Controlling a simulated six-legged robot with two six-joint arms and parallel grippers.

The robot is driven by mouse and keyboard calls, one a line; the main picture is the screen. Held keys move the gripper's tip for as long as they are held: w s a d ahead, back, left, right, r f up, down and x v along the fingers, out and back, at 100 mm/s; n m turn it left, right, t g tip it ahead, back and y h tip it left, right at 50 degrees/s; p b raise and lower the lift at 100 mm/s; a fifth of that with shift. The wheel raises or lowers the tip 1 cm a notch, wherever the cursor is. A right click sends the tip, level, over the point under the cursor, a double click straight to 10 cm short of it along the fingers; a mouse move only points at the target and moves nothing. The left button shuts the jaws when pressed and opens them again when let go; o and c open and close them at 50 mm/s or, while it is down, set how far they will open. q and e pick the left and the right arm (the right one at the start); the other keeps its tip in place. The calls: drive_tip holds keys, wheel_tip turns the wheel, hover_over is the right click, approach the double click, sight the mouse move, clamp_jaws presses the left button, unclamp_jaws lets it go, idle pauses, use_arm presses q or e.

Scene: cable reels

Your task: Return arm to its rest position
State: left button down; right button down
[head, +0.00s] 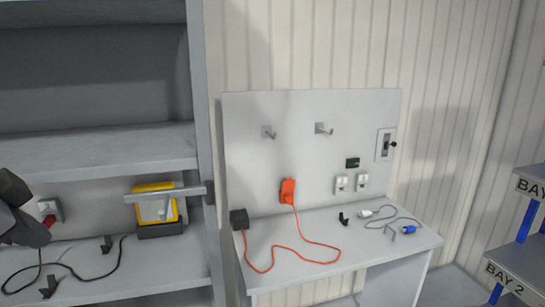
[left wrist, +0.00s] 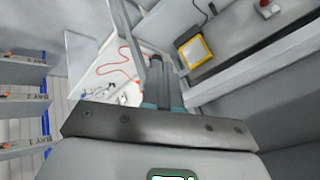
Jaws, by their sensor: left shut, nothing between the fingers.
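My left gripper (head: 22,215) shows as a dark shape at the left edge of the head view, in front of the lower shelf. In the left wrist view its fingers (left wrist: 157,72) are together, with nothing between them. They appear in front of the workbench and the shelf unit and hold no cable or plug. The rest of the left arm is mostly outside the head view. My right gripper is not in view.
A yellow device (head: 155,203) sits in a dark cradle on the shelf unit (head: 110,155), near a red plug (head: 49,221) and a black cable. On the workbench (head: 345,270), an orange cable (head: 290,251) runs from a black box (head: 239,219) to an orange plug (head: 287,190). Bay shelves (head: 520,262) stand right.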

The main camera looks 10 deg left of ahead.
use_arm(q)
drive_tip(key=w+d+f+h, duration=0.1)
drive_tip(key=w+d+f, duration=0.3)
drive_tip(key=w+f, duration=0.4)
drive_tip(key=w+d+f+g+h, duration=0.15)
drive_tip(key=d+f, duration=0.25)
drive_tip(key=f, duration=0.6)
drive_tip(key=w+d+f+n+g+h, duration=0.1)
drive_tip(key=w+d+f, duration=0.25)
drive_tip(key=f, duration=0.55)
drive_tip(key=w+d+f+g+h, duration=0.15)
drive_tip(key=d+f, duration=0.25)
drive_tip(key=f, duration=0.6)
drive_tip(key=s+d+f+n, duration=0.1)
drive_tip(key=s+d+f, duration=0.15)
drive_tip(key=f, duration=0.35)
drive_tip(key=s+d+f+n+g, duration=0.1)
drive_tip(key=s+d+f+n, duration=0.1)
drive_tip(key=s+f, duration=0.25)
drive_tip(key=s+d+f+n, duration=0.1)
drive_tip(key=s+d+f, duration=0.2)
drive_tip(key=f, duration=0.3)
drive_tip(key=s+d+f+n+g, duration=0.1)
drive_tip(key=s+d+f+n, duration=0.1)
drive_tip(key=s+f, duration=0.5)
drive_tip(key=s+n, duration=0.1)
drive_tip(key=s, duration=0.3)
drive_tip(key=shift+s+d+f+g+h, duration=0.3)
drive_tip(key=shift+f+g+h, duration=0.1)
